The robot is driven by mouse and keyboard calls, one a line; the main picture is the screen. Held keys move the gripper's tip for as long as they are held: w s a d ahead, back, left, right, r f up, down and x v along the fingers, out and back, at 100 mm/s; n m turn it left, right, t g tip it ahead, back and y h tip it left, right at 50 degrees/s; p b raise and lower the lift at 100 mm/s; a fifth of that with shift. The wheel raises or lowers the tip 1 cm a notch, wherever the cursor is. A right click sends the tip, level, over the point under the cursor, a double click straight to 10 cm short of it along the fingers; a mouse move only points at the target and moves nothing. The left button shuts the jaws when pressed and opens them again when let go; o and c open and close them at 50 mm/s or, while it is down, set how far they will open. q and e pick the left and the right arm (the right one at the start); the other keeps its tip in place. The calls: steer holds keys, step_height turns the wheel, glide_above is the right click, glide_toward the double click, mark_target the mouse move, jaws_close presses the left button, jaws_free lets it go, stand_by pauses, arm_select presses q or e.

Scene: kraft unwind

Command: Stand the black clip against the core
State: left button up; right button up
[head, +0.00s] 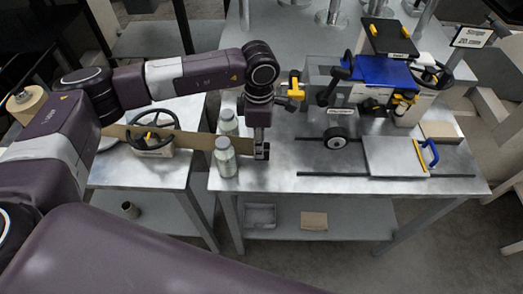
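My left arm reaches in from the left, and its gripper (262,151) points down over the middle table, just right of two pale-capped bottles. Its fingertips are small and dark here, and I cannot tell whether they are open or hold anything. The end of a brown kraft strip (190,139) lies close to the fingertips; contact is unclear. I cannot pick out the black clip with certainty.
Bottles (225,159) stand close left of the gripper. A black handwheel (154,131) is on the left table. Bare tabletop (270,182) lies in front of the gripper.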

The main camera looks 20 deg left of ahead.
arm_select(q)
step_height(320, 180, down, 4)
steer(key=shift+d+r+p, duration=0.15)
steer(key=shift+r+p, duration=0.1)
steer(key=shift+p, duration=0.45)
steer(key=shift+f, duration=0.3)
steer(key=c, duration=0.3)
jaws_close()
arm_select(e)
steer(key=shift+a+r, duration=0.3)
steer(key=shift+r, duration=0.25)
steer(key=shift+a+r, duration=0.25)
steer(key=shift+r, duration=0.25)
